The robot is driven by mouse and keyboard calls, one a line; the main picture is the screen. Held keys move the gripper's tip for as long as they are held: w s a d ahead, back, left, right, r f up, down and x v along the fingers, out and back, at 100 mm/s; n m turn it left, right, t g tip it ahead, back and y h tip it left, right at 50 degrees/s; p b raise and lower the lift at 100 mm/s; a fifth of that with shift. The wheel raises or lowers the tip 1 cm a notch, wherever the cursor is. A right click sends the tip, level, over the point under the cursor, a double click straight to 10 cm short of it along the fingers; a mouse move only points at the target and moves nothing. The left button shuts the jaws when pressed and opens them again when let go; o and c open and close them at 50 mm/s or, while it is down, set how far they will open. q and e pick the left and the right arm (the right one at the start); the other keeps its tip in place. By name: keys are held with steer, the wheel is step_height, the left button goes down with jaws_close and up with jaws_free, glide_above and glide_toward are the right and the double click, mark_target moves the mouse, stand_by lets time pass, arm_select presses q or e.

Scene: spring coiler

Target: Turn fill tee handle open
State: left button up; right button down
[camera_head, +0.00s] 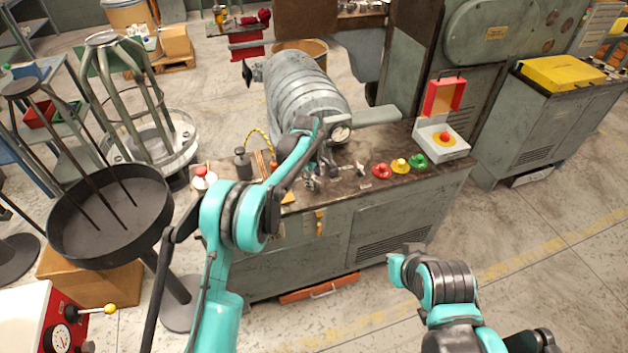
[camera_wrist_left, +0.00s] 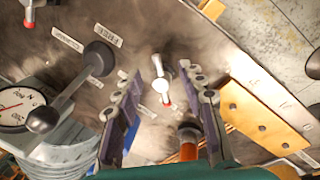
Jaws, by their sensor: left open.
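A small pale metal tee-shaped handle (camera_wrist_left: 162,85) with a red end shows in the left wrist view, on the dark worn top of the machine. It looks like the fill tee handle, though no label on it can be read. My left gripper (camera_wrist_left: 150,95) is open, with one finger on each side of the handle and a gap to both. In the head view my left gripper (camera_head: 315,182) is low over the front of the machine bench (camera_head: 400,190), where its own arm partly hides the small fittings.
A black ball-ended lever (camera_wrist_left: 70,88) and a round dial gauge (camera_wrist_left: 20,108) stand left of the fingers in the wrist view. A yellow block (camera_wrist_left: 262,115) lies to the right. Red, yellow and green buttons (camera_head: 400,166) sit right along the bench.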

arm_select(q)
steer(key=shift+f, duration=0.2)
jaws_close()
